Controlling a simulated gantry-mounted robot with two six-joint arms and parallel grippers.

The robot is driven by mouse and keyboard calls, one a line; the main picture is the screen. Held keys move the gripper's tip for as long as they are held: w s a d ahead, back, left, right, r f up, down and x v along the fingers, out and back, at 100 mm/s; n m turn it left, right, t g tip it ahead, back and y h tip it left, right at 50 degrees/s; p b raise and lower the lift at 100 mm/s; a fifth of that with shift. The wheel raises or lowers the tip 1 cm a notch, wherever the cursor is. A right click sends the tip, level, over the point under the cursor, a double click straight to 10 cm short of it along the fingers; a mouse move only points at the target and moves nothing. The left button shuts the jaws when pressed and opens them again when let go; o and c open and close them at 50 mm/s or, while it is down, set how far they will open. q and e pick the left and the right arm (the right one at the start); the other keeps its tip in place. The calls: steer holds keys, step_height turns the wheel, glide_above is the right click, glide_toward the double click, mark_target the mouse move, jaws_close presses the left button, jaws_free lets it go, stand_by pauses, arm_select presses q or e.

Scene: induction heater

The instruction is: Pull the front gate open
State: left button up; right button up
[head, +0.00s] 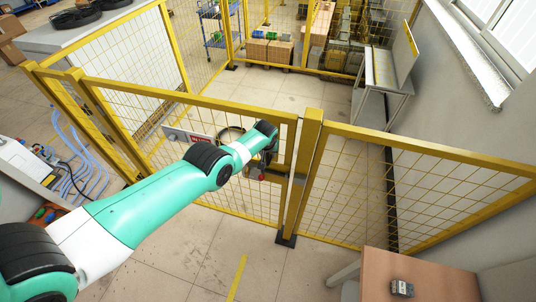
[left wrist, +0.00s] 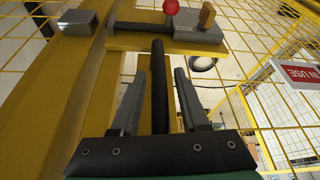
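The front gate is a yellow-framed mesh panel (head: 190,100) and looks closed, its right edge beside a yellow post (head: 304,160). My left arm reaches to the gate's right side, and my left gripper (head: 262,170) is there, mostly hidden behind my arm in the head view. In the left wrist view my left gripper (left wrist: 158,78) is open. A black bar handle (left wrist: 159,60) stands between its fingers, with a gap on each side. A grey latch (left wrist: 196,34) with a red knob (left wrist: 171,7) is above the handle. My right gripper is not in view.
A red-and-white "IN USE" sign (left wrist: 298,74) hangs on the mesh. Another mesh panel (head: 400,190) continues to the right. A wooden table (head: 420,280) stands at front right, and blue hoses (head: 75,160) are at left. The floor (head: 200,250) before the gate is clear.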

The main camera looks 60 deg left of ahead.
arm_select(q)
jaws_close()
stand_by(1.2)
